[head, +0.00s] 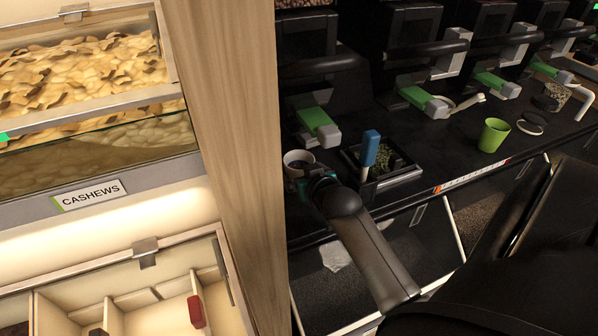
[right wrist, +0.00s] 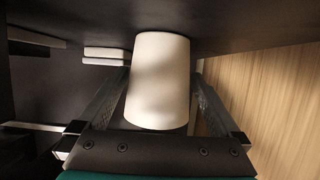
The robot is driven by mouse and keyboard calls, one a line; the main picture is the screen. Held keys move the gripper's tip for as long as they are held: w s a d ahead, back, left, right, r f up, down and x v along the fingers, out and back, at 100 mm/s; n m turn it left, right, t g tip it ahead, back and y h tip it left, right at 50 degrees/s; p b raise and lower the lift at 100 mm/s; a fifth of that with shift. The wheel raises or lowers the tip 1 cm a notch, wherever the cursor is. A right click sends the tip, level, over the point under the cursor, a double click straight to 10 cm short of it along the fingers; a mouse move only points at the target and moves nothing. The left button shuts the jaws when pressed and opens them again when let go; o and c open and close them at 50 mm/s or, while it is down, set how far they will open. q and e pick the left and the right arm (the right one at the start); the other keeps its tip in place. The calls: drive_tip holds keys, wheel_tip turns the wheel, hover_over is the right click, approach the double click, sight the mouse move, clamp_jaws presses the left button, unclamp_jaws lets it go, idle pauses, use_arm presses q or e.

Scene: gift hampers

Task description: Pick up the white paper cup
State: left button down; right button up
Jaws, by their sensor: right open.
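The white paper cup (head: 299,158) stands at the left end of the black counter, close to the wooden panel. In the head view its rim and dark inside show, and its lower front is partly hidden by my right gripper (head: 304,175). In the right wrist view the plain white cup (right wrist: 160,80) fills the middle, between the two open fingers of my right gripper (right wrist: 163,90). A finger lies on each side of it; whether either touches the cup is hard to tell. My left gripper is not in view.
Right of the cup stands a black tray (head: 388,178) with dark green contents and a blue-handled scoop (head: 370,147). Farther right is a green cup (head: 493,135). Dispensers with green-tipped levers (head: 318,127) overhang the counter behind. The wooden panel (head: 222,130) bounds the left side.

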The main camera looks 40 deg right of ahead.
sight(293, 155)
drive_tip(key=c, duration=1.3)
drive_tip(key=shift+o, duration=0.2)
drive_tip(key=shift+r, duration=0.2)
drive_tip(key=shift+r+p, duration=0.75)
drive_tip(key=shift+r, duration=0.75)
drive_tip(key=shift+s+r, duration=0.1)
drive_tip(key=shift+s, duration=0.15)
drive_tip(key=s+a, duration=0.1)
drive_tip(key=s, duration=0.3)
drive_tip(key=s+a+p, duration=0.1)
drive_tip(key=s, duration=0.3)
drive_tip(key=s+a, duration=0.2)
drive_tip(key=s, duration=0.2)
drive_tip(key=shift+s+a+p, duration=0.1)
drive_tip(key=shift+s+p, duration=0.25)
drive_tip(key=shift+s, duration=0.05)
drive_tip(key=shift+s+a, duration=0.3)
drive_tip(key=shift+s, duration=0.65)
drive_tip(key=shift+s+a, duration=0.3)
drive_tip(key=shift+s, duration=0.6)
drive_tip(key=shift+s, duration=0.1)
drive_tip(key=o, duration=0.9)
clamp_jaws()
